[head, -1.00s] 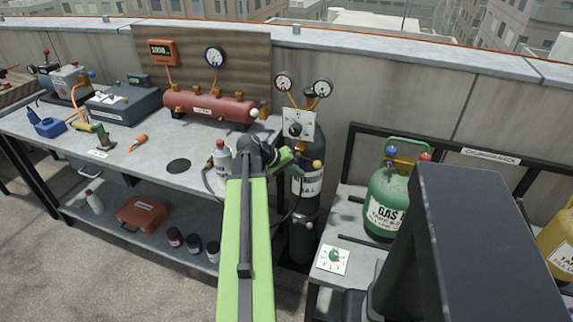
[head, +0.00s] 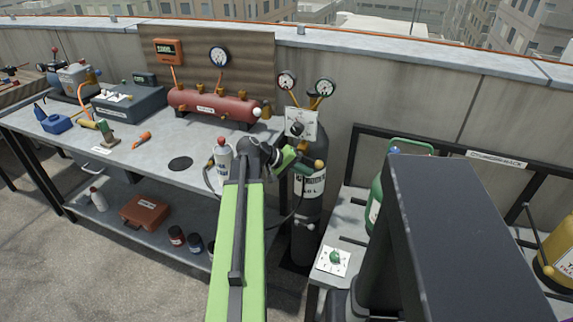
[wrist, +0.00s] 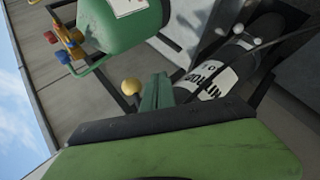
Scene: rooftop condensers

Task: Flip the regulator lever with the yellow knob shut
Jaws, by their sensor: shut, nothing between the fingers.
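The yellow knob (head: 319,163) shows just right of my gripper's tip in front of the black gas cylinder (head: 306,210). In the wrist view the yellow ball knob (wrist: 131,87) is just left of my gripper's fingers (wrist: 158,91), with a small gap seen between them. The lever's stem is mostly hidden. My gripper (head: 304,161) is shut and empty, its green fingers pointing right across the cylinder's upper part. The white regulator plate (head: 300,124) with a dark dial sits above it, under two round gauges (head: 287,81) (head: 324,88).
A workbench (head: 150,165) with a red tank (head: 212,104) and a white bottle (head: 222,160) stands left. A green gas cylinder (wrist: 120,22) is close by at right, partly hidden in the head view. A dial card (head: 333,260) lies on the low right bench. A dark hose passes near the cylinder.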

